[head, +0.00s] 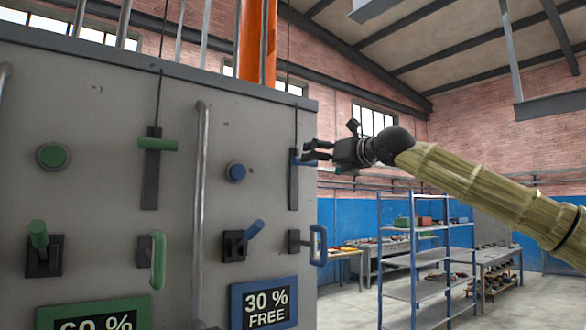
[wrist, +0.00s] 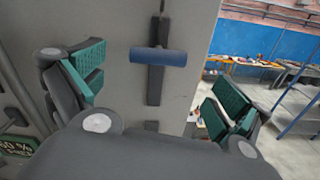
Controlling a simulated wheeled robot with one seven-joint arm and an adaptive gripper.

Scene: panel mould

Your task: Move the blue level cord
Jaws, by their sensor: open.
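The blue level cord handle (wrist: 158,56) is a short horizontal blue bar on a dark vertical slide, hanging from a thin dark cord. In the head view the blue handle (head: 300,162) is near the right edge of the grey panel, partly hidden by my fingers. My gripper (head: 312,152) is open and points left at it. In the wrist view my gripper (wrist: 150,98) has its two green-padded fingers wide apart, one on each side of the slide. The handle lies between and beyond them; I cannot tell whether anything touches.
A green handle (head: 158,144) on a like slide is further left. Below the blue one are a blue lever (head: 254,230), a blue pull handle (head: 319,246) and a "30 % FREE" sign (head: 265,307). A blue button (head: 236,172) sits beside it. Shelving (head: 412,250) stands right.

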